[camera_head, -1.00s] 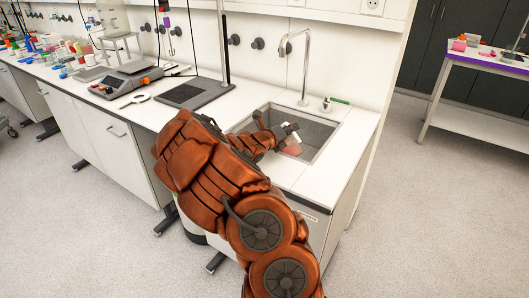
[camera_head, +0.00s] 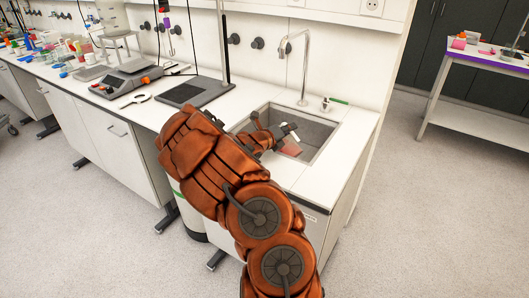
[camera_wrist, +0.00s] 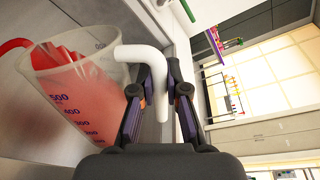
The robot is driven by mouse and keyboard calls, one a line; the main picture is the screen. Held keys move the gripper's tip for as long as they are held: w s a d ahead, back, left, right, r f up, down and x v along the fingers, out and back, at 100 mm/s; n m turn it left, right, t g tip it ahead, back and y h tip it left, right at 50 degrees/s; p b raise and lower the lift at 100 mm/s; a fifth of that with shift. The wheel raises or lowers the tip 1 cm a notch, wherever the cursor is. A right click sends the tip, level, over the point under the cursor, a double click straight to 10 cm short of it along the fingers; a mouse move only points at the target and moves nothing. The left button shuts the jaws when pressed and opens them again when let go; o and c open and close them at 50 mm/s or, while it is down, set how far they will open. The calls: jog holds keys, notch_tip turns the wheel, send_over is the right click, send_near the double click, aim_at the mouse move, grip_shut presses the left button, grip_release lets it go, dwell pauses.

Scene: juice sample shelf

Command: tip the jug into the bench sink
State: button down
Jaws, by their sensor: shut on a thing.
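The jug (camera_head: 291,149) is a clear measuring vessel with red liquid, held over the bench sink (camera_head: 322,131). In the wrist view the jug (camera_wrist: 75,85) shows a graduated scale, and its white handle (camera_wrist: 150,57) lies between my fingers. My gripper (camera_wrist: 160,95) is shut on this handle. The jug is tilted, with the liquid up near its rim. A red streak (camera_wrist: 12,46) shows at the rim's far left, seemingly liquid leaving the lip. In the head view my gripper (camera_head: 277,135) is at the sink's near left side, and my arm hides part of it.
A tall curved tap (camera_head: 305,65) rises behind the sink. A dark-topped stand (camera_head: 190,93) and a balance (camera_head: 127,80) are on the bench to the left. Bare white bench top borders the sink at the right.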

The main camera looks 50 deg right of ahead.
jog(key=shift+w+d+n+g+p, duration=0.25)
jog(key=shift+w+n+p, duration=0.6)
jog(key=shift+p, duration=1.5)
jog(key=shift+w+d+p, duration=0.1)
jog(key=shift+w+p, duration=0.4)
jog(key=shift+p, duration=0.5)
